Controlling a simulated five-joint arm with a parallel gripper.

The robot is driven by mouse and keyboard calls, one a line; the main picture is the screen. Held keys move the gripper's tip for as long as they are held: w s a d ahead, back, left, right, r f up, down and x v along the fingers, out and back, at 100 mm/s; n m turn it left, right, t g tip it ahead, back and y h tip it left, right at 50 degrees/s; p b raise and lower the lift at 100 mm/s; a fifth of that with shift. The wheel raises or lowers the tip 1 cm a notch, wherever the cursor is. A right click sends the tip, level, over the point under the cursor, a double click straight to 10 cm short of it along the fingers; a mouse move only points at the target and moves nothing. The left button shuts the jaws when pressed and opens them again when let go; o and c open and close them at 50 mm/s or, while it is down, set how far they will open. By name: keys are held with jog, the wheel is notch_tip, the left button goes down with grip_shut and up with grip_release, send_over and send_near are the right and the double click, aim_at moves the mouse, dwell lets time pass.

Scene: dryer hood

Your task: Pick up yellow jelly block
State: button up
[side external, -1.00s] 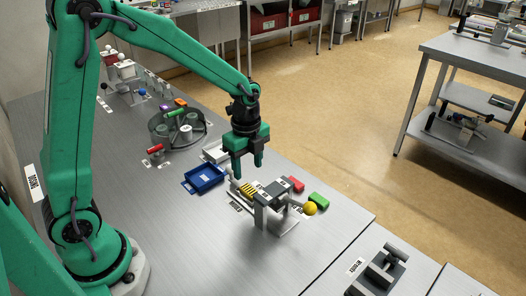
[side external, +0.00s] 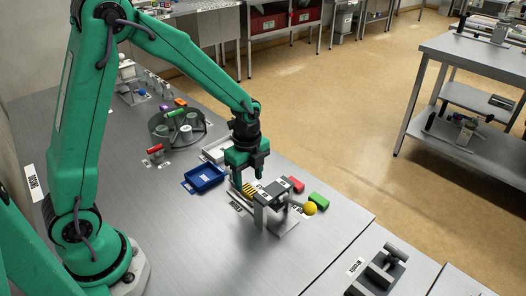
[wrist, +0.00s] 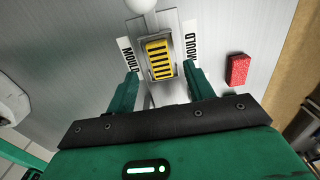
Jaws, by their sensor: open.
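The yellow jelly block (wrist: 159,60) shows in the wrist view as a yellow piece crossed by dark bars, in a grey mould between two labels reading MOULD. In the side view, the yellow block (side external: 249,190) is small and partly hidden, at the left end of a grey fixture. My gripper (side external: 249,182) is open and low over that end of the fixture, its fingers pointing down. In the wrist view, the gripper's fingers (wrist: 160,78) stand apart on either side of the block's near end. I cannot tell whether they touch anything.
A blue tray (side external: 204,179) lies left, near a round carousel (side external: 178,127).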

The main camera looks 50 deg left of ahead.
aim_at(249, 189)
jog(key=shift+f, duration=1.75)
jog(key=shift+c, duration=0.4)
jog(key=c, duration=1.1)
jog(key=shift+o, duration=0.2)
jog(key=shift+r, duration=0.15)
notch_tip(249, 189, up, 10)
